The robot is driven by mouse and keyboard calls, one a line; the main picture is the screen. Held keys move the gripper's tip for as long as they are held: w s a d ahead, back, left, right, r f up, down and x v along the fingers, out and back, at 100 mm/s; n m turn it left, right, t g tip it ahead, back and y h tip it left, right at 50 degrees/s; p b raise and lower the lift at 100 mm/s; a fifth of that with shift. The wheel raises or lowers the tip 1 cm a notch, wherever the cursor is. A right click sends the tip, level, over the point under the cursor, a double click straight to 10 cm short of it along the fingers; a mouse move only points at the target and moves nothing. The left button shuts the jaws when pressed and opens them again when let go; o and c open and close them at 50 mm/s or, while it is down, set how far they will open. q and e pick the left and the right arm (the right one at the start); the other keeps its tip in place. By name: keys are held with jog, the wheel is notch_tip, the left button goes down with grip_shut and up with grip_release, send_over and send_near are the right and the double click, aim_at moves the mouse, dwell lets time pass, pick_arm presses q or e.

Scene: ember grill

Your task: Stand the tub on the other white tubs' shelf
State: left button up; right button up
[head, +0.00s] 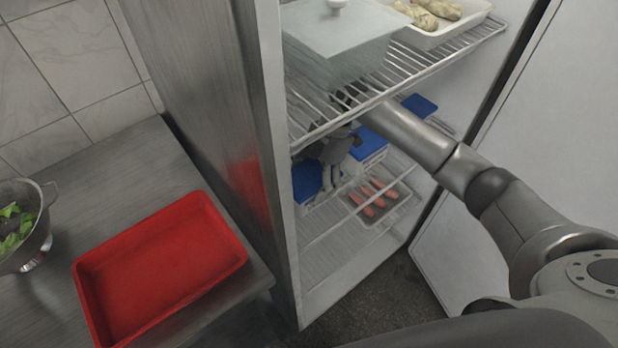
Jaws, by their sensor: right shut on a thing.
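My right arm reaches into the open fridge from the right. My right gripper (331,160) is below the upper wire shelf, shut on a tub, and partly hidden by the shelf wires. A blue-lidded tub (307,180) is just left of the fingers, behind the fridge's front edge. A white tub with a blue lid (368,146) is just right of them. I cannot tell for certain which of the two the fingers hold, or whether it touches a shelf. Another blue lid (420,104) shows farther back on the right. My left gripper is not in view.
The upper wire shelf (437,62) bears a large lidded grey container (335,40) and a white tray (455,30) of food. A clear tray (398,205) of orange-red pieces lies lower down. A red tray (165,270) and a colander (42,235) are on the counter outside.

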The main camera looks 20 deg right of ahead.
jog(key=shift+w+a+f+p, duration=0.3)
jog(key=shift+w+a+f, duration=0.05)
jog(key=shift+w, duration=0.25)
jog(key=shift+d+f, duration=0.1)
jog(key=shift+f, duration=0.25)
jog(key=shift+f, duration=0.1)
jog(key=o, duration=1.9)
jog(key=b+v, duration=0.1)
jog(key=v, duration=0.1)
jog(key=shift+w+d+r+b, duration=0.1)
jog(key=shift+d+r+b, duration=0.1)
jog(key=shift+r+b, duration=0.2)
jog(key=w+d+b, duration=0.1)
jog(key=d, duration=0.2)
jog(key=w+d+b, duration=0.1)
jog(key=d, duration=0.3)
jog(key=w+d+b, duration=0.1)
jog(key=w+d, duration=0.1)
jog(key=d, duration=0.2)
jog(key=shift+d+r, duration=0.1)
jog(key=shift+r, duration=0.05)
